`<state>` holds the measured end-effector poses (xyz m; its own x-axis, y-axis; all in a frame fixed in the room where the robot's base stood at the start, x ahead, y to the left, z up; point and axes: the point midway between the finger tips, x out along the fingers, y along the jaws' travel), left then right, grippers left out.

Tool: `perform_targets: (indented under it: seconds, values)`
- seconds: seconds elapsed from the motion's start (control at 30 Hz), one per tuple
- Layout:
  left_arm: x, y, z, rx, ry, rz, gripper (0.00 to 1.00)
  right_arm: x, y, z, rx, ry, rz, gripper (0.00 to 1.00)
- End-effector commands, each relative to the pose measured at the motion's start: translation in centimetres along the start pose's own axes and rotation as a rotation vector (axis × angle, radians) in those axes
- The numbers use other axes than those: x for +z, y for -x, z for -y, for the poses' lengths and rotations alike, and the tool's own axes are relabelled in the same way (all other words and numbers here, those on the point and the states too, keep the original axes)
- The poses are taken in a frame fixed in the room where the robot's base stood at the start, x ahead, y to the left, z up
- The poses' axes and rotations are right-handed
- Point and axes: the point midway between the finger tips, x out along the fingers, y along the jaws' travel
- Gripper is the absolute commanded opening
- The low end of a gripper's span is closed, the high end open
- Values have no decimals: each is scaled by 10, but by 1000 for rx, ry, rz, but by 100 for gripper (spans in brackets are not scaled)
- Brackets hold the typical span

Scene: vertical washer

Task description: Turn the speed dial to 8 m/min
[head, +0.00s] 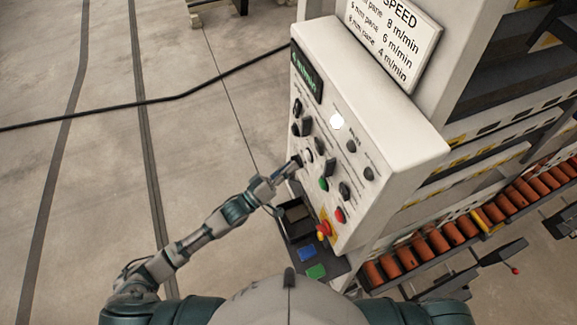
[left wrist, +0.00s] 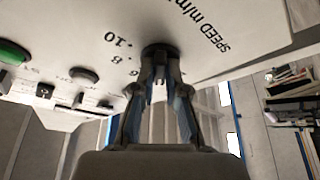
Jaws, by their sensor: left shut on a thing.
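The speed dial (left wrist: 160,50) is a dark round knob on the white control panel (head: 400,130). In the left wrist view the scale beside it shows 10, 8 and smaller marks, with the label SPEED m/min. My left gripper (left wrist: 160,78) is shut on the dial, its fingers on either side. In the head view my left gripper (head: 293,163) reaches the panel's left side and hides the dial. The dial's pointer is hidden. The green display (head: 306,76) shows a value in m/min, but its digit is not clear. My right gripper is out of view.
A sign (head: 397,35) above lists speeds of 8, 6 and 4 m/min. Close to my gripper are a green button (head: 324,184), a red button (head: 340,214) and a red emergency stop (head: 323,230). A black tray (head: 297,218) sits below. Orange rollers (head: 450,235) run at right.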

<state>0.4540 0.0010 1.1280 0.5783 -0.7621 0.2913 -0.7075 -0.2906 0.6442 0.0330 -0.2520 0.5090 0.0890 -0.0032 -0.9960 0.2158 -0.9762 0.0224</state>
Motion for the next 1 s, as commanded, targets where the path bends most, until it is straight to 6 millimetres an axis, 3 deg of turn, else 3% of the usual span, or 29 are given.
perform_targets:
  seconds: [0.47,1.0]
  values:
    - [-3,2,6,46,-122,-6,0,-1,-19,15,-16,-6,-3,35]
    - [-6,2,8,233,-574,-7,0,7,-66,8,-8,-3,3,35]
